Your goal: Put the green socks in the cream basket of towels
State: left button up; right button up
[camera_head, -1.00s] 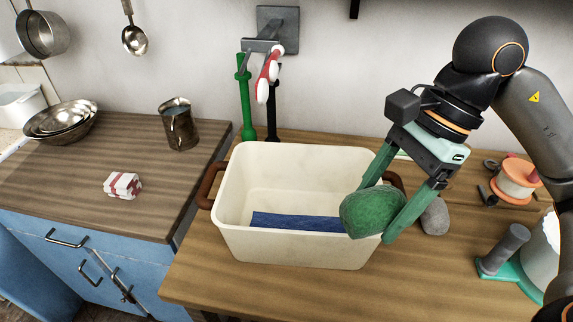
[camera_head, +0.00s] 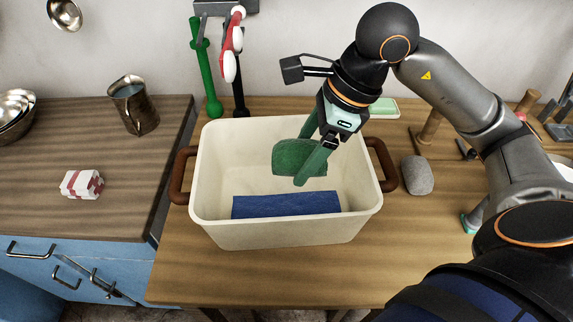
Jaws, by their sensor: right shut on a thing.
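The green socks (camera_head: 292,158), a rounded dark green bundle, are held between the fingers of my right gripper (camera_head: 308,160). The gripper points down over the cream basket (camera_head: 275,240), and the socks appear above or within its opening; their exact height is hard to tell. The basket is a rectangular tub with brown side handles, standing on the wooden table. A folded blue towel (camera_head: 285,204) lies inside at the near side. The part of the basket behind the socks is hidden. My left gripper is not in view.
A grey stone (camera_head: 417,175) sits just right of the basket. A red-and-white folded cloth (camera_head: 82,184) and a metal pitcher (camera_head: 134,105) are on the left counter. The table's front strip is clear.

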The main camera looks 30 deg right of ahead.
aim_at(290, 160)
jog(key=w+f, duration=0.1)
jog(key=f, duration=0.1)
jog(key=w+f, duration=0.1)
jog(key=f, duration=0.2)
jog(key=w+a+f, duration=0.1)
jog(key=w+f, duration=0.1)
jog(key=f, duration=0.1)
jog(key=shift+f+b, duration=0.1)
jog(key=shift+b, duration=0.2)
jog(key=shift+f+b, duration=0.3)
jog(key=shift+b, duration=0.05)
jog(key=o, duration=1.3)
jog(key=shift+r, duration=0.1)
jog(key=shift+r+p, duration=0.15)
jog(key=shift+p, duration=0.15)
jog(key=p+v, duration=0.1)
jog(key=v, duration=1.1)
jog(key=shift+s+r+p, duration=0.1)
jog(key=shift+r+p, duration=0.1)
jog(key=shift+p, duration=0.1)
